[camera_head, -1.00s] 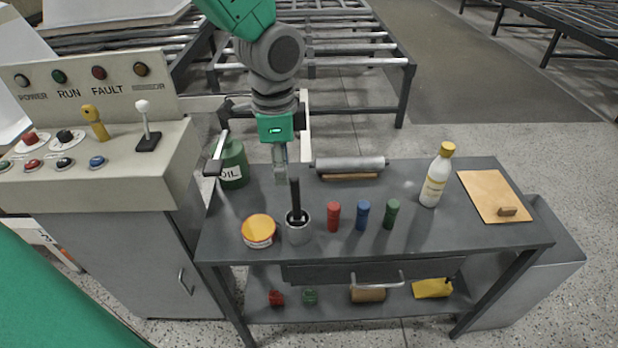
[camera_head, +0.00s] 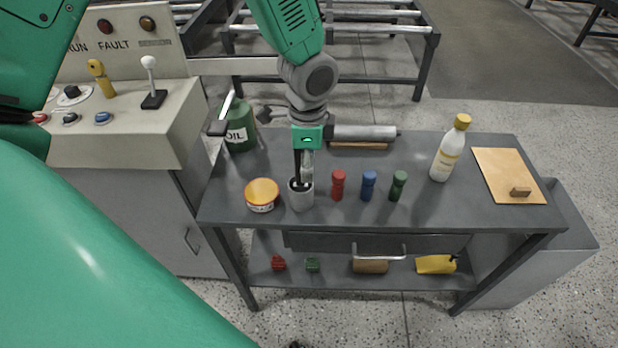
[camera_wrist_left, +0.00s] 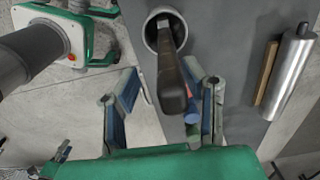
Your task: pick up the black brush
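The black brush (camera_head: 297,167) stands upright in a grey cup (camera_head: 301,198) on the cart top, handle up; its bristle end is hidden inside the cup. My left gripper (camera_head: 304,165) is just above the cup, at the handle, and partly overlaps it. In the left wrist view, the black brush (camera_wrist_left: 171,85) extends from the cup (camera_wrist_left: 150,38) into the space between the two spread fingers of the left gripper (camera_wrist_left: 163,90). It lies closer to the right-hand finger. The gripper is open.
An orange-lidded tin (camera_head: 262,195) is left of the cup; red (camera_head: 338,185), blue (camera_head: 368,186) and green (camera_head: 398,186) cylinders are to its right. A white bottle (camera_head: 450,150) is farther right.

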